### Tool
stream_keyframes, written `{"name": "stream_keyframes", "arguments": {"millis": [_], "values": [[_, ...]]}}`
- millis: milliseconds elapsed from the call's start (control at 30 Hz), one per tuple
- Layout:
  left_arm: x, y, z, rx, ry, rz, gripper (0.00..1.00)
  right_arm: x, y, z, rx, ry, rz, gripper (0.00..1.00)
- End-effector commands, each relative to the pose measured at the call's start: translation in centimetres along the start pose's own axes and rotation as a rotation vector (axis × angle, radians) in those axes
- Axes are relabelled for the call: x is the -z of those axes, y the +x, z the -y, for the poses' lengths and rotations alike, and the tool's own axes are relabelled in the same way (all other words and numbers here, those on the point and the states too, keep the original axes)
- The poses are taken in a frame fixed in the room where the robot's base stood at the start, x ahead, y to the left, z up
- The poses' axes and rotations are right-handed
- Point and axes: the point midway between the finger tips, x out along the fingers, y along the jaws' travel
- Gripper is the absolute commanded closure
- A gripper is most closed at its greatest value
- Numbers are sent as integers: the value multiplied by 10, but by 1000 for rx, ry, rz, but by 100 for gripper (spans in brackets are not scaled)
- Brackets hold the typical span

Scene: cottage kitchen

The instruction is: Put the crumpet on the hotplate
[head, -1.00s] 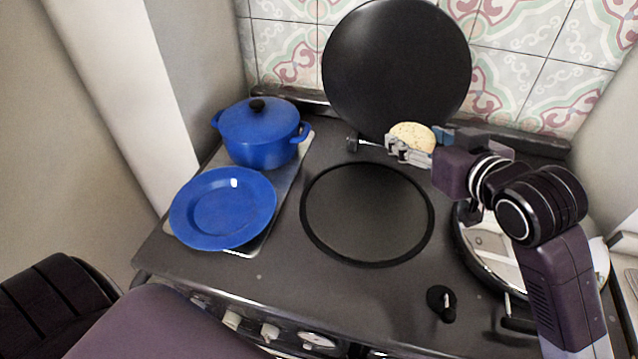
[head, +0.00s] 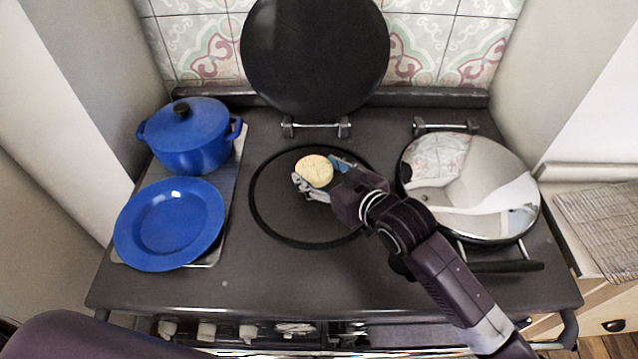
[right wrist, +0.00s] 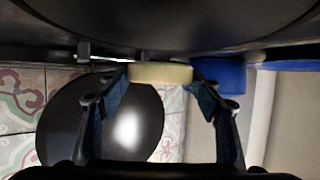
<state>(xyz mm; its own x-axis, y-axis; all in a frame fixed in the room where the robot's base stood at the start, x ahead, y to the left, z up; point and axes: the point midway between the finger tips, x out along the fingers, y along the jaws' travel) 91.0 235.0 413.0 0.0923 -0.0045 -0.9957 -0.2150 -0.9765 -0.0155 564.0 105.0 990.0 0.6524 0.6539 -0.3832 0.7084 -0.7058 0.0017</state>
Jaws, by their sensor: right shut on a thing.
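The crumpet (head: 314,171) is a pale round cake held between the fingers of my right gripper (head: 325,178). In the head view it is over the open round hotplate (head: 283,217), in its upper middle part. In the right wrist view the crumpet (right wrist: 160,73) sits between the two fingertips. The dark hotplate surface fills the top of that view, and I cannot tell whether the crumpet touches it. My left gripper is not in view; a purple part of me shows at the lower left of the head view.
The hotplate's black lid (head: 315,55) stands raised behind it. A shiny domed lid (head: 470,185) covers the right side. A blue pot (head: 190,140) and blue plate (head: 169,224) are on a metal tray (head: 232,190) at left. The stove's front strip is clear.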

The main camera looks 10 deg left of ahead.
Motion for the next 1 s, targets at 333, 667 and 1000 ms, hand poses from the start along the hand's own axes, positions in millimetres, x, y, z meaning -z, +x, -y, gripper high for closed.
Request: {"name": "stream_keyframes", "arguments": {"millis": [333,667,1000], "values": [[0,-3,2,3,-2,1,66,-40,16,0,0,1,3,54],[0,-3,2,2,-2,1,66,-44,18,0,0,0,-1,54],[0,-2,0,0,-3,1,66,-46,19,0,0,0,0,23]]}}
